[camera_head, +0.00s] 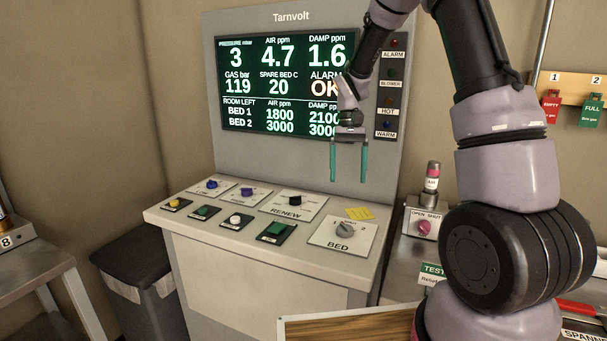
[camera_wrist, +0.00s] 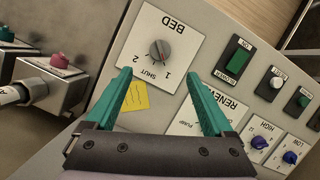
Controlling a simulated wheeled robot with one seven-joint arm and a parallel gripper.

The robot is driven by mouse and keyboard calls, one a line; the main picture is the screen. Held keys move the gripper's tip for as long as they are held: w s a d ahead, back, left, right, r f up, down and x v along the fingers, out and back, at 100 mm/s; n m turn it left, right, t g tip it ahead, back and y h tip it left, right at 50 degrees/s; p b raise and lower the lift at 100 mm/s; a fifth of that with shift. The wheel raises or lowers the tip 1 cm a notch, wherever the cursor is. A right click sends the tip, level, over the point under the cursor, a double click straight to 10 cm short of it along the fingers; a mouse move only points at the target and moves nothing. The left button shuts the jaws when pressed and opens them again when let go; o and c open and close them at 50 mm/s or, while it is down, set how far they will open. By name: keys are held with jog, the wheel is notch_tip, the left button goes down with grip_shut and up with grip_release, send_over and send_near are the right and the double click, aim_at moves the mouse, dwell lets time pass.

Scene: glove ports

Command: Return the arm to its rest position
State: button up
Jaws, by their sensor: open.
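My gripper (camera_head: 348,162) hangs with its teal fingers pointing down above the right part of the Tarnvolt console (camera_head: 180,217). It is open and empty, and its fingers are clear of the panel. In the wrist view my gripper (camera_wrist: 160,84) has its fingers spread, with the grey BED knob (camera_wrist: 159,50) beyond and between them. The BED knob also shows below the gripper in the head view (camera_head: 345,229). My arm rises from the lower right and bends over at the top of the picture, where part of it is cut off.
The console's screen (camera_head: 285,80) stands behind my gripper. A yellow note (camera_head: 359,213) lies near the BED plate. Right of the console is an OPEN/SHUT valve box (camera_head: 424,222) with a pink knob. A dark bin (camera_head: 140,275) stands at left. Free air lies left of my gripper.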

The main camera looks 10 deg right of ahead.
jog(key=s+d+r+m+t, duration=0.15)
jog(key=s+r+t, duration=0.45)
jog(key=r, duration=0.8)
jog(key=s+d+r+t, duration=0.1)
jog(key=s+r+t, duration=0.1)
jog(key=s, duration=0.5)
jog(key=s+d+r+m+t+y, duration=0.1)
jog(key=s+d+r+t, duration=0.1)
jog(key=s, duration=0.5)
notch_tip(320, 180, up, 3)
jog(key=shift+f+t, duration=0.1)
jog(key=shift+t, duration=0.4)
jog(key=shift+a, duration=0.1)
